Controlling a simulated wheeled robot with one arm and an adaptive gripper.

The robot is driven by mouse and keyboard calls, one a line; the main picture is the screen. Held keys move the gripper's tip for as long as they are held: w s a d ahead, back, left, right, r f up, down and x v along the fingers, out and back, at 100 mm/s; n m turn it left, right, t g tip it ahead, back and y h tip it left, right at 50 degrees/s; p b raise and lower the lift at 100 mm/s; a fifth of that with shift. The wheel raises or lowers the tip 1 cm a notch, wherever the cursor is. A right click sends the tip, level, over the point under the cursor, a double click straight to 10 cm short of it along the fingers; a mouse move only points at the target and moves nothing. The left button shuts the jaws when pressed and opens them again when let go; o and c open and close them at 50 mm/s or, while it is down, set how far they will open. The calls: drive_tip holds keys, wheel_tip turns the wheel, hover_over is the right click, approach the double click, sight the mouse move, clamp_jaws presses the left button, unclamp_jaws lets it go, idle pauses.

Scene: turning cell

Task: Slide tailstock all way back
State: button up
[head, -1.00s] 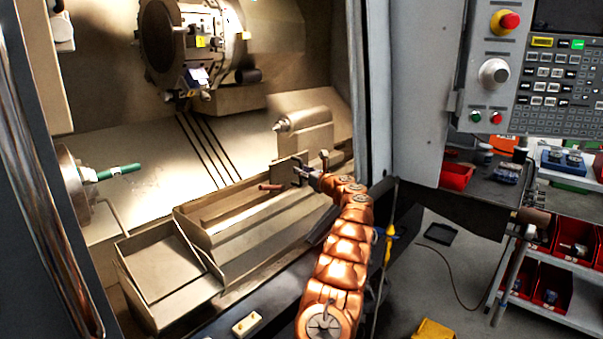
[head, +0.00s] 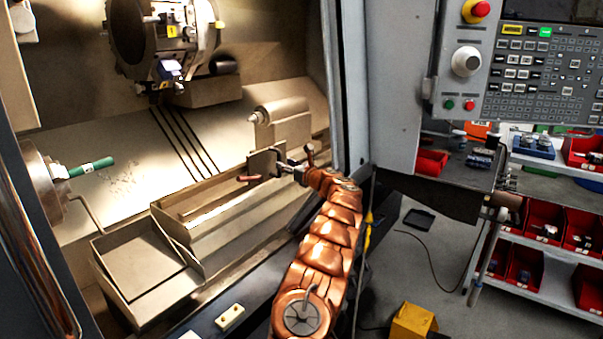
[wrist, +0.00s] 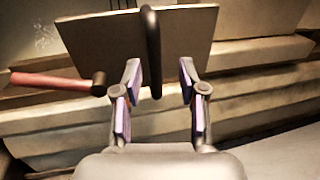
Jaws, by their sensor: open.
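The tailstock (head: 285,123) is a beige block with a pointed nose facing left, on the lathe bed inside the open machine. A flat plate (head: 262,162) stands at its front, with a reddish lever (head: 248,179) sticking out to the left. My gripper (head: 287,167) reaches to this plate from the front right. In the wrist view my gripper (wrist: 160,80) is open, its two purple-padded fingers apart. A dark upright bar handle (wrist: 152,50) stands before the plate (wrist: 105,40) and between the fingers, nearer the left one. Contact with either finger is not clear. The red lever (wrist: 50,82) is left of the fingers.
The chuck (head: 42,185) with a green-handled tool (head: 90,168) is at the left. The turret (head: 160,35) hangs above. A tray (head: 140,265) sits at the front left.

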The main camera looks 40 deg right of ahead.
drive_tip(key=s, duration=0.8)
drive_tip(key=shift+a, duration=0.3)
idle(0.8)
